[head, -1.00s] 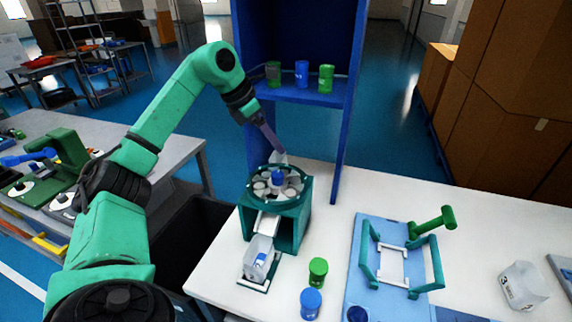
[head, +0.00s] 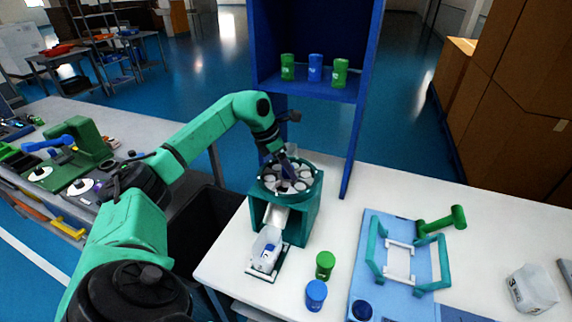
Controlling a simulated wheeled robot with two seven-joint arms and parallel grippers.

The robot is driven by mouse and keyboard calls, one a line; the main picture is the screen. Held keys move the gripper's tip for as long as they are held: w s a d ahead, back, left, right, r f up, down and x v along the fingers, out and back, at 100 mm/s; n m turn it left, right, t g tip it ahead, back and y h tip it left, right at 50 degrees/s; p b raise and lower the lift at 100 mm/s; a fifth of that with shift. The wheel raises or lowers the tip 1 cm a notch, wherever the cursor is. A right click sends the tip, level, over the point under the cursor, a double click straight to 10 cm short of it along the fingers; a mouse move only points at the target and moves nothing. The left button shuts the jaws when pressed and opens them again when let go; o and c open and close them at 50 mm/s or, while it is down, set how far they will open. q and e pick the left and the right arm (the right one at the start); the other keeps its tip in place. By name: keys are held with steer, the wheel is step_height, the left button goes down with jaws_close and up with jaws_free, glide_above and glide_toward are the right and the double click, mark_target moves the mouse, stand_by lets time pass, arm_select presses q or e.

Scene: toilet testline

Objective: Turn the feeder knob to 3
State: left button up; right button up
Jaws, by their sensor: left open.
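The feeder (head: 299,222) is a dark green box on the white table, with a round carousel of white cups on top and a chute at the front. A blue knob showed at the carousel's centre earlier; my gripper now covers it. My left gripper (head: 287,180) reaches down over the carousel's centre, pointing at the knob spot. It is open; whether its fingers touch the knob is hidden. A clear container (head: 267,250) with a blue-marked item stands on a small stand under the chute. My right gripper is not in view.
A green jar (head: 325,265) and a blue jar (head: 315,295) stand in front of the feeder. A light blue board (head: 433,262) with a green frame lies to the right. A blue shelf (head: 320,88) with three jars rises behind.

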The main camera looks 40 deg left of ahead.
arm_select(q)
jaws_close()
stand_by(1.4)
